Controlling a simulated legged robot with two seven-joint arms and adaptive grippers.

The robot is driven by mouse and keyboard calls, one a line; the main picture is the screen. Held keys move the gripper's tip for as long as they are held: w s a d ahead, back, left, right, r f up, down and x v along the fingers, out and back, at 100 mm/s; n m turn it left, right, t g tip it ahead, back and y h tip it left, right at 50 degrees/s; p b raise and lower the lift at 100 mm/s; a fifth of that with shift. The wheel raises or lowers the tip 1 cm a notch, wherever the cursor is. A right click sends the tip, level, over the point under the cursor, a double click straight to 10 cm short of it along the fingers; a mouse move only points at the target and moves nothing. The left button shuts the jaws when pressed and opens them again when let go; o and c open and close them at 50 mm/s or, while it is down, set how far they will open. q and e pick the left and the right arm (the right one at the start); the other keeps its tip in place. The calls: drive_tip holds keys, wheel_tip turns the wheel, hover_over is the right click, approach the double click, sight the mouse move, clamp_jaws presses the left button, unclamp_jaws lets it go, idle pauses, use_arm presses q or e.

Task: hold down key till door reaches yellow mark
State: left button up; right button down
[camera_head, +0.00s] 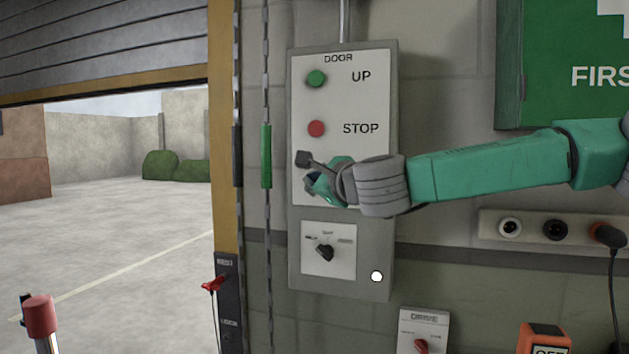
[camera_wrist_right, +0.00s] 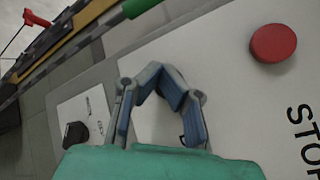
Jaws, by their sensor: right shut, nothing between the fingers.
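A grey door control panel (camera_head: 382,230) on the wall has a green UP button (camera_head: 316,78) and a red STOP button (camera_head: 316,128), which also shows in the wrist view (camera_wrist_right: 273,43). My right gripper (camera_head: 312,186) is shut and empty in front of the panel, below STOP. Its fingertips (camera_wrist_right: 164,78) meet over the white plate. No down key shows; the gripper covers that part of the panel, and I cannot tell whether it touches. The slatted roller door (camera_head: 110,40) is partly raised, its bottom edge above the opening. A yellow frame (camera_head: 222,130) stands beside it; I cannot make out a separate yellow mark.
A black selector knob (camera_head: 325,252) sits lower on the panel. A chain with a green sleeve (camera_head: 265,156) hangs left of it. A green first-aid box (camera_head: 560,70) is at upper right, above my arm. Sockets (camera_head: 510,227) and a drive switch box (camera_head: 423,330) are lower right.

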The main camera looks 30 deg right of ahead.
drive_tip(key=shift+s+a, duration=0.5)
drive_tip(key=shift+a, duration=0.05)
drive_tip(key=s+a+b, duration=0.1)
drive_tip(key=s+a, duration=0.2)
drive_tip(key=a, duration=0.1)
drive_tip(key=shift+s+b, duration=0.15)
drive_tip(key=shift+b, duration=0.15)
drive_tip(key=shift+d, duration=0.1)
idle(0.4)
